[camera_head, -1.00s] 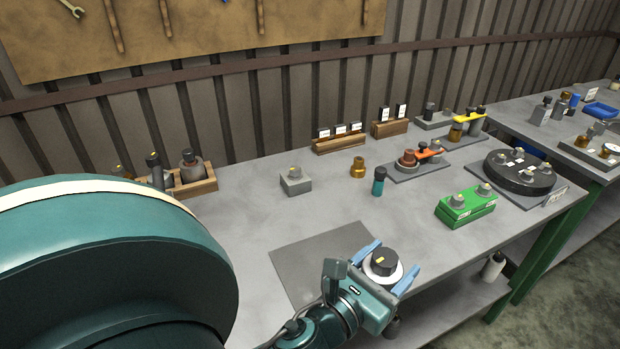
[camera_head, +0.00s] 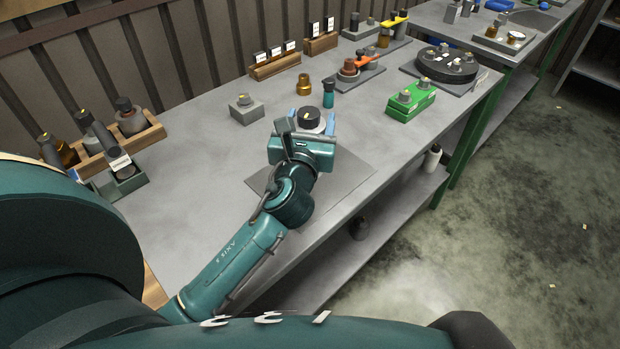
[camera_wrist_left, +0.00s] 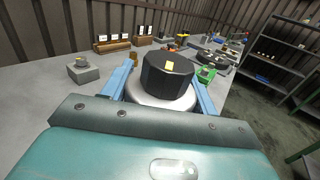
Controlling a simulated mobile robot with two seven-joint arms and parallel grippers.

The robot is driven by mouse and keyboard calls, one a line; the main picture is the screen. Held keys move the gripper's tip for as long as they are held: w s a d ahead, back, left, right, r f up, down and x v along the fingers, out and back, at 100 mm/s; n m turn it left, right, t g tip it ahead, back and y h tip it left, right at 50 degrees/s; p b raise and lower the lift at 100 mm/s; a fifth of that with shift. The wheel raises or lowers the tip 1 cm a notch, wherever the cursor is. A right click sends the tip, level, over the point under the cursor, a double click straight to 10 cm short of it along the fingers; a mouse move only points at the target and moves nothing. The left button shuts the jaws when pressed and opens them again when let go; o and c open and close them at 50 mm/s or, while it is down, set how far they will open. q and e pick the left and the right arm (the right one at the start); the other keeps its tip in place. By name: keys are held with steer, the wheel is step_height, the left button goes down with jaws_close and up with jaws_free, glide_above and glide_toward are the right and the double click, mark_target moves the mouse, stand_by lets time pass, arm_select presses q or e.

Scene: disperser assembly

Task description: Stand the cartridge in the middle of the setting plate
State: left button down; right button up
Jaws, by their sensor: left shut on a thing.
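My left gripper (camera_head: 313,121) is shut on the cartridge (camera_head: 308,115), a squat round piece with a black faceted cap, a small yellow mark and a pale silver body. In the left wrist view, the cartridge (camera_wrist_left: 168,78) sits upright between the two blue fingers. The setting plate (camera_head: 347,175) is a flat dark-grey square on the bench, partly hidden behind my left gripper and forearm. The cartridge appears held near the plate's far side; its height above the bench is hard to tell. My right gripper is not in view.
A grey block (camera_head: 245,110), a brass piece (camera_head: 303,86) and a teal-and-black bottle (camera_head: 328,94) stand beyond the gripper. A green block (camera_head: 411,103) is to the right. A wooden rack (camera_head: 140,138) holds bottles at left. The bench front edge lies close to the plate.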

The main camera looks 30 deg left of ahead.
arm_select(q)
steer(key=w+a+r+n+y, duration=0.2)
steer(key=w, duration=0.3)
step_height(320, 180, down, 9)
steer(key=g+b, duration=0.1)
steer(key=b, duration=0.2)
steer(key=shift+w+b, duration=0.15)
steer(key=shift+b, duration=0.2)
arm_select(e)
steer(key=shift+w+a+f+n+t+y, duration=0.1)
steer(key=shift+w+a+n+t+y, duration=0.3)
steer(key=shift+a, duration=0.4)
arm_select(q)
steer(key=c, duration=0.8)
jaws_free()
steer(key=shift+a+f, duration=0.1)
steer(key=shift+f, duration=0.2)
steer(key=shift+c, duration=0.2)
steer(key=o, duration=0.4)
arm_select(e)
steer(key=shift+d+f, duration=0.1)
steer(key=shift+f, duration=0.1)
